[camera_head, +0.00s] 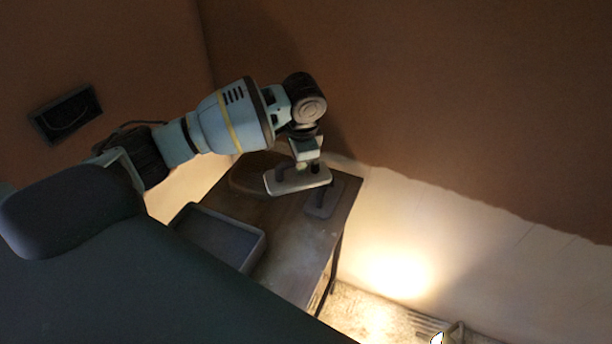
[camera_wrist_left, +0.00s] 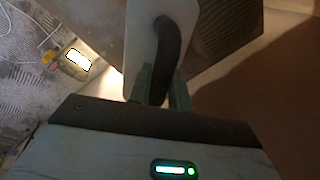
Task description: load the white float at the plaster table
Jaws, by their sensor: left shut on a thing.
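My left gripper (camera_head: 307,165) is shut on the dark handle of the white float (camera_head: 290,184). It holds the float, flat plate down, over the back part of the plaster table (camera_head: 290,250). I cannot tell whether the plate touches what is under it. In the left wrist view the float's pale plate (camera_wrist_left: 140,30) and curved dark handle show, with the handle between the green fingers (camera_wrist_left: 158,84). A dark rounded patch (camera_head: 245,178), perhaps plaster, lies beside and partly behind the float. The float's underside is hidden. My right gripper is not in view.
A grey shallow tray (camera_head: 257,250) sits at the table's left. A second, darker float-like tool (camera_head: 322,203) lies near the right edge. A lit work lamp (camera_head: 452,334) stands on the floor; it also shows in the left wrist view (camera_wrist_left: 76,62). Walls stand close behind.

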